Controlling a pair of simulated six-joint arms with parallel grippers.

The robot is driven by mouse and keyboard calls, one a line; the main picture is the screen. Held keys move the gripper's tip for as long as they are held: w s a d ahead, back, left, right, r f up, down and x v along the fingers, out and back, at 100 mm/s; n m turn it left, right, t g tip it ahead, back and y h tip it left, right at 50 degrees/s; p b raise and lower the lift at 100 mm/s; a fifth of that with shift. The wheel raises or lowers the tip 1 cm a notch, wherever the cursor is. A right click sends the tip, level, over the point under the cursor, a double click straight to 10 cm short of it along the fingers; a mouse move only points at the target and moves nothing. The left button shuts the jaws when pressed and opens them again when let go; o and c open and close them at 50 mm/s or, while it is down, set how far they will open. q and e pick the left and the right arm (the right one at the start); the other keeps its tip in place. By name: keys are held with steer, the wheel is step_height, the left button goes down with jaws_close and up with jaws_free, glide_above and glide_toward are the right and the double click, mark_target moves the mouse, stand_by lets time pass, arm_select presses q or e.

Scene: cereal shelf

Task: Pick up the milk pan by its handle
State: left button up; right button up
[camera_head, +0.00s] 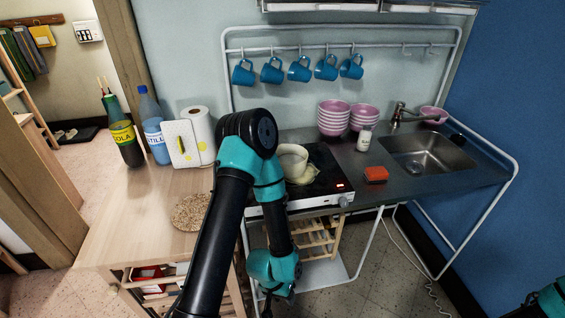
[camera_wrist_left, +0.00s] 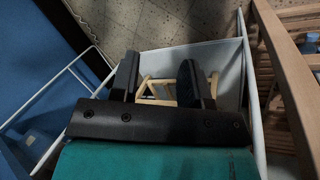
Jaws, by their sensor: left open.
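The milk pan (camera_head: 293,158) is a cream-coloured pot on the black cooktop, just right of my left arm's elbow. Its left side is partly covered by my arm, and I cannot make out its handle. My left gripper (camera_head: 270,294) hangs low in front of the counter, below and apart from the pan. In the left wrist view its two dark fingers (camera_wrist_left: 162,75) are spread with nothing between them. The pan is not in that wrist view. My right gripper is not in view.
The cooktop (camera_head: 325,184) sits in a metal counter with a sink (camera_head: 430,152). Pink bowls (camera_head: 334,118), a white bottle (camera_head: 364,138) and a red sponge (camera_head: 376,174) stand nearby. A wooden rack (camera_wrist_left: 160,88) lies below the gripper on the white lower shelf.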

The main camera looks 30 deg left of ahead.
arm_select(q)
steer(key=shift+o, duration=0.3)
steer(key=shift+o, duration=1)
